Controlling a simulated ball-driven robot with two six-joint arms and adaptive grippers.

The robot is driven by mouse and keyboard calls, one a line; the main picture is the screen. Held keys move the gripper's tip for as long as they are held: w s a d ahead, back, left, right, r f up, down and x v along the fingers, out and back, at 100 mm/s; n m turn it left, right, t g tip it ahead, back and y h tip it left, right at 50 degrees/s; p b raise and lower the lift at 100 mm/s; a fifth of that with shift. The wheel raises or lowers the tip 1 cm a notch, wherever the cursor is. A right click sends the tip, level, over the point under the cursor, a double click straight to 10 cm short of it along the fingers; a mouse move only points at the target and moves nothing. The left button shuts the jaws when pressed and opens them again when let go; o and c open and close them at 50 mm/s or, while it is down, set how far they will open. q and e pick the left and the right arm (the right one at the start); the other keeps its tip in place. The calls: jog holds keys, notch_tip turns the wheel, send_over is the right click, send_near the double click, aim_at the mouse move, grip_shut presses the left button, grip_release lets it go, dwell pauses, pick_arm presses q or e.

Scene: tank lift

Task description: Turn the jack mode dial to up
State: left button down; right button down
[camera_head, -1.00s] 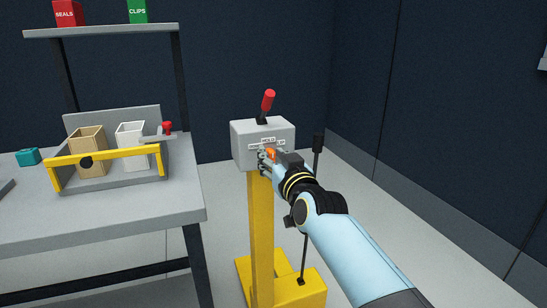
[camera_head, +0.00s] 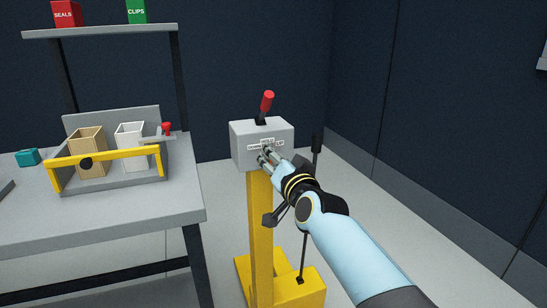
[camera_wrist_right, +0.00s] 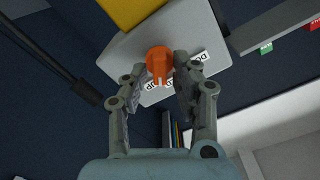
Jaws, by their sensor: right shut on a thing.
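The jack's grey control box (camera_head: 246,137) sits on a yellow post (camera_head: 260,220) and has a red-tipped lever (camera_head: 267,101) on top. The orange mode dial (camera_wrist_right: 158,60) is on the box face in the right wrist view, with a white pointer toward the label strip. Part of a label starting "DO" shows to the right, and "UP" to the lower left; a middle label is partly covered. My right gripper (camera_head: 264,157) is at the box face, shut on the dial, with a finger on each side (camera_wrist_right: 160,75). The dial is hidden in the head view. My left gripper is not in view.
A grey workbench (camera_head: 150,205) stands at the left, carrying a tray with a yellow handle bar (camera_head: 120,154) and a teal item (camera_head: 27,157). A black-gripped rod (camera_head: 317,145) rises from the yellow base beside the post. The floor to the right is clear.

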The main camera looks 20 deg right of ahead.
jog(key=shift+d+m, duration=0.1)
jog(key=shift+m, duration=1.1)
jog(key=c, duration=1.3)
grip_release()
jog(key=shift+s, duration=0.1)
jog(key=s, duration=1.2)
jog(key=shift+d, duration=0.2)
jog(key=shift+f, duration=0.15)
